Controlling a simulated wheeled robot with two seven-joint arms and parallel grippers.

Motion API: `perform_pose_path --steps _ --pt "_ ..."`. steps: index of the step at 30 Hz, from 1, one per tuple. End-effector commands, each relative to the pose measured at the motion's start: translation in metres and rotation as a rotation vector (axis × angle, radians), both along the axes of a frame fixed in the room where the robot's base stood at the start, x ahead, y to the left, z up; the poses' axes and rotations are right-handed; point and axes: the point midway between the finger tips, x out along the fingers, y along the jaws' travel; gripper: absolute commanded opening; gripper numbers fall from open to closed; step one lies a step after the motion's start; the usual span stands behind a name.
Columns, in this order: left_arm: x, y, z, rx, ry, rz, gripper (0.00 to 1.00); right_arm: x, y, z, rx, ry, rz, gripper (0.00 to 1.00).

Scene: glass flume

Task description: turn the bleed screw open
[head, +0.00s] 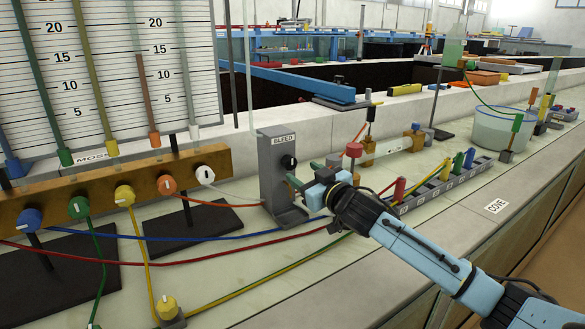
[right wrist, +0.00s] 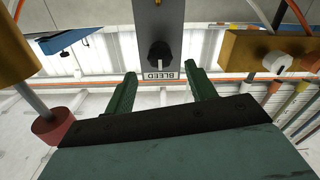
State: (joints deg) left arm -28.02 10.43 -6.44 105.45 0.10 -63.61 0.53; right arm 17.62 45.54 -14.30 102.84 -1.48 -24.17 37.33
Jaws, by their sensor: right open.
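The bleed screw is a black knob (head: 288,162) on the front of a grey upright block (head: 284,192) labelled BLEED. In the right wrist view the knob (right wrist: 159,54) shows upside down beyond the fingertips, between the lines of the two fingers. My right gripper (head: 304,174) has green fingers, is open and empty, and is just in front of the block, slightly below and right of the knob. In the right wrist view the gripper's (right wrist: 161,77) two fingers stand apart with the label between them. The fingers appear clear of the knob. My left gripper is not seen.
A wooden manifold with coloured knobs (head: 124,194) and a scaled tube board (head: 110,80) stand to the left. Coloured hoses (head: 240,242) cross the bench below. A rack of coloured plugs (head: 440,185) and a water tub (head: 497,130) are to the right.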

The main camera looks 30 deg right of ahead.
Motion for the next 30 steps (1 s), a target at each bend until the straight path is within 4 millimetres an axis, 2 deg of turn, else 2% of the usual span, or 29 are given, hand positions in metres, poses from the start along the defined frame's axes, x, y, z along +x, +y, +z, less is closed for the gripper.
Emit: perform_pose_path --steps 6,12,18,26,30 --pt "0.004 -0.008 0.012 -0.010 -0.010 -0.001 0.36 0.033 0.001 0.001 0.001 -0.002 -0.001 0.56" --pt "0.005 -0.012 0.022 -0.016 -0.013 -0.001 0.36 0.053 0.001 0.000 0.000 0.000 -0.001 0.56" --pt "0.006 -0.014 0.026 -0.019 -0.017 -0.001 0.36 0.061 0.002 0.000 0.000 -0.001 0.000 0.56" --pt "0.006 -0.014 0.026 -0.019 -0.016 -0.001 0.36 0.061 0.002 0.000 0.000 0.000 0.000 0.56" --pt "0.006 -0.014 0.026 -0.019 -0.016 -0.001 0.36 0.061 0.002 0.000 0.000 0.000 0.000 0.37"
